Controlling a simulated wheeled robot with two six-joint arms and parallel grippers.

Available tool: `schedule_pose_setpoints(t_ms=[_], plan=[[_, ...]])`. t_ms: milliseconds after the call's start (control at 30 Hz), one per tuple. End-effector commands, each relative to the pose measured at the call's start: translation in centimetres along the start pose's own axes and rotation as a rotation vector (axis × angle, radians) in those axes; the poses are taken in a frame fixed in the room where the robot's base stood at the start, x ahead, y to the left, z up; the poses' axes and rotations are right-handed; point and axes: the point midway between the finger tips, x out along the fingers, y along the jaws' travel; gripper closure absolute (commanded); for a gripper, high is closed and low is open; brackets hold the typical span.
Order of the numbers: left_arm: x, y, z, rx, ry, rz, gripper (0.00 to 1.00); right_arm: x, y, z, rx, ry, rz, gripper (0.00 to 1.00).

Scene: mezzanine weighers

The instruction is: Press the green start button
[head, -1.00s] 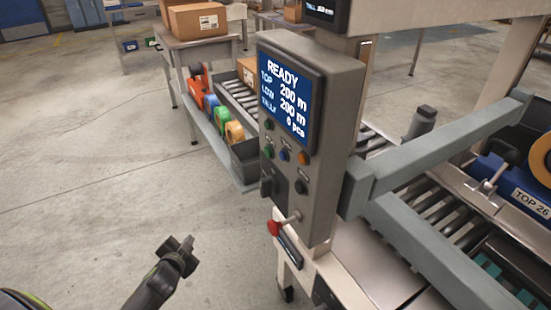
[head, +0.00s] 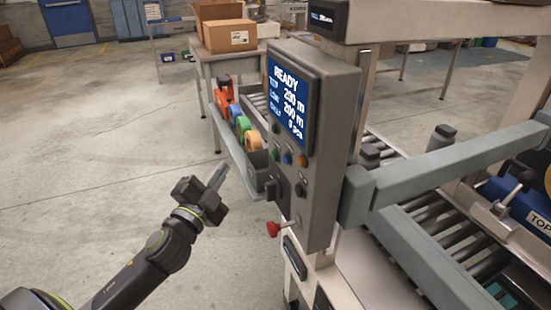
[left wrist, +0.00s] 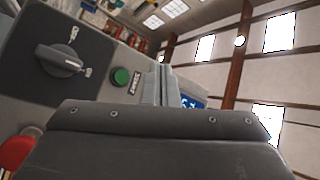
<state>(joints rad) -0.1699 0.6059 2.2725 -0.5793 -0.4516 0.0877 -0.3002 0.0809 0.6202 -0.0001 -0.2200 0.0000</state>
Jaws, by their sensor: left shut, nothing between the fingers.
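The grey control box (head: 325,190) stands on a post in the middle of the head view, its blue screen (head: 289,100) reading READY. Below the screen sits a row with a green button (head: 276,154), a blue one and an orange one. In the left wrist view a round green button (left wrist: 121,77) with a small label shows just left of my fingers. My left gripper (head: 219,174) is shut and empty, in the air to the left of the box, apart from it. It also shows in the left wrist view (left wrist: 160,84). My right gripper is not in view.
A red mushroom knob (head: 273,229) sticks out low on the box, and a dark rotary switch (left wrist: 60,60) sits beside the green button. A bench with tape rolls (head: 243,125) and a carton (head: 230,36) stands behind. A roller conveyor (head: 440,215) lies right. Open floor lies left.

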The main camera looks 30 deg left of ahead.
Motion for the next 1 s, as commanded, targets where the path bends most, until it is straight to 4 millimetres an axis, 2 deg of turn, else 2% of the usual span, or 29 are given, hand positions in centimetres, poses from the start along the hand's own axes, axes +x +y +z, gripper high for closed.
schedule_pose_setpoints(t_ms=[467,1000], plan=[[0.6,0.3,-0.4,-0.005,-0.003,-0.001,1.0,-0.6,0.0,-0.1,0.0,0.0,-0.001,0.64],[5.2,3.5,-3.7,-0.004,-0.002,0.0,1.0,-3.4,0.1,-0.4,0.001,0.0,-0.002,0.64]])
